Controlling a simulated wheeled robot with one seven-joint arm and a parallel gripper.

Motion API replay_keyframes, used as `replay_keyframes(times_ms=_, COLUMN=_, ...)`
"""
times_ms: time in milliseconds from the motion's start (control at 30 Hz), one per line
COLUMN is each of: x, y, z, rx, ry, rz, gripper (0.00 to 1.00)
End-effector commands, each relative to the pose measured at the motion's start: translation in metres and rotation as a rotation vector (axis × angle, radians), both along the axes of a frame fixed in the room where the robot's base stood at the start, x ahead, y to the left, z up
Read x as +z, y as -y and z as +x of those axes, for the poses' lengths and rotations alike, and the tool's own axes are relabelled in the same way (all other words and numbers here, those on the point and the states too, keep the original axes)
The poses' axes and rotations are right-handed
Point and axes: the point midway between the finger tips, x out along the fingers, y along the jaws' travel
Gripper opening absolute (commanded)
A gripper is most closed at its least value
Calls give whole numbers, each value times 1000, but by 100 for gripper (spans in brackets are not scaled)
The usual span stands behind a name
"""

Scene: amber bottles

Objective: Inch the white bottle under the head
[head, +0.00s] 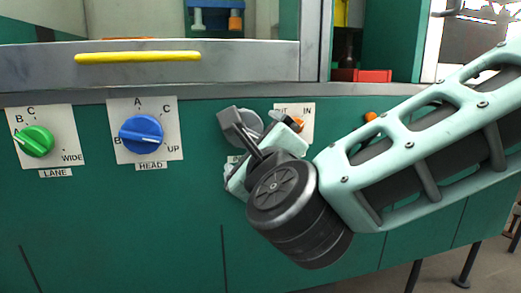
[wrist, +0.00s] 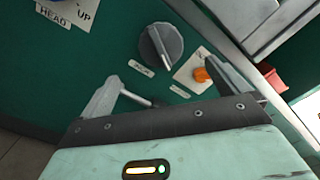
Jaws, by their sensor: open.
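In the head view a small white piece (head: 198,19) shows behind the window under a blue part (head: 215,4); I cannot tell whether it is the white bottle. The blue HEAD knob (head: 141,134) has its white pointer to the right, near UP. My gripper (head: 258,128) is in front of the panel, right of the HEAD knob. In the wrist view my gripper (wrist: 185,88) is open with nothing between the fingers. A grey knob (wrist: 160,45) lies ahead of them, apart; it is mostly hidden in the head view.
An orange knob (wrist: 201,74) on a white plate sits near my right finger in the wrist view. A yellow bar (head: 138,57) runs along the grey ledge (head: 240,62). A red tray (head: 362,75) stands at the right. The panel below the knobs is clear.

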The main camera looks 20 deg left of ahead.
Motion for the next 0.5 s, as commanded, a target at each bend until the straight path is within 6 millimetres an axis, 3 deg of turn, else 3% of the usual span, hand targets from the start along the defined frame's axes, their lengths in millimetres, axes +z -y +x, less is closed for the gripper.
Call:
replay_keyframes(times_ms=200, x=1, y=19, z=-31, rx=-1, ry=2, rz=-1, gripper=100)
replay_keyframes(times_ms=500, x=-1, y=26, z=-41, rx=-2, ry=-1, rz=1, gripper=100)
